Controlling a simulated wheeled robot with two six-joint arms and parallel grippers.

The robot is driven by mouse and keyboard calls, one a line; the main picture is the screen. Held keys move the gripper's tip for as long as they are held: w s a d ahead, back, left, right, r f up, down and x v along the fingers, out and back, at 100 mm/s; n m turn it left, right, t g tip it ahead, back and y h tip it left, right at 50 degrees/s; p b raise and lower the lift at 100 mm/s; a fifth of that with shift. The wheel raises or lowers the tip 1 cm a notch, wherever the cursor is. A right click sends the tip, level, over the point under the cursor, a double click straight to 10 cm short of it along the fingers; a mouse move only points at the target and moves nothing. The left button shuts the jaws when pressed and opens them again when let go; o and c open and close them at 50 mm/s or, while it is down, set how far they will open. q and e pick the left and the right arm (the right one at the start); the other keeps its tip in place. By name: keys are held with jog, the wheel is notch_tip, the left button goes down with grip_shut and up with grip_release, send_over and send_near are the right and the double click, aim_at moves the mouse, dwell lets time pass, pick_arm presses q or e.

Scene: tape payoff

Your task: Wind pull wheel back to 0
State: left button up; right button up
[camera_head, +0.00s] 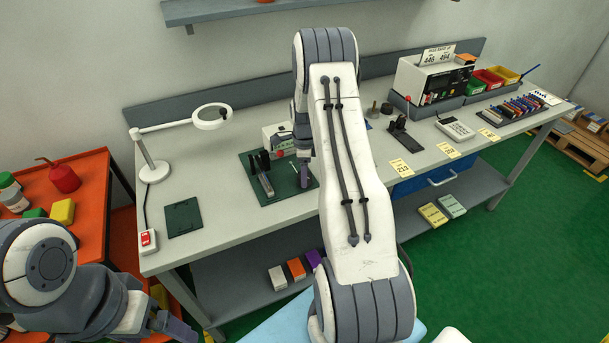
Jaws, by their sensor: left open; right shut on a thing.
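My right arm crosses the middle of the head view, and its gripper (304,174) reaches down to the right side of the dark green mat (283,194) on the bench. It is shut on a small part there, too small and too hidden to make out. A dark upright fixture (263,173) with a grey block stands on the mat, left of the gripper. A white box with a red knob (279,153) is behind the mat, partly covered by the arm. I cannot make out the pull wheel or its scale. My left gripper (177,327) is open and empty at the lower left, away from the bench top.
A magnifier lamp (152,170) and a small dark green plate (183,217) are on the bench at left. A dark tool with a red-tipped lever (402,130), a calculator (455,128) and coloured bins (488,79) are at right. An orange table (92,195) stands at far left.

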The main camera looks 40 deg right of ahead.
jog(key=n, duration=0.3)
jog(key=shift+d+n+b, duration=0.1)
jog(key=shift+n+b, duration=0.3)
jog(key=n, duration=0.3)
jog(key=shift+n+b, duration=0.3)
jog(key=shift+b, duration=0.05)
jog(key=n, duration=0.3)
jog(key=shift+n, duration=0.4)
jog(key=n+b, duration=0.1)
jog(key=n, duration=1.1)
jog(key=shift+r+n+b, duration=0.1)
jog(key=shift+n+b, duration=0.2)
jog(key=n, duration=0.3)
jog(key=shift+n, duration=0.3)
jog(key=shift+w+n, duration=0.1)
jog(key=shift+n, duration=2)
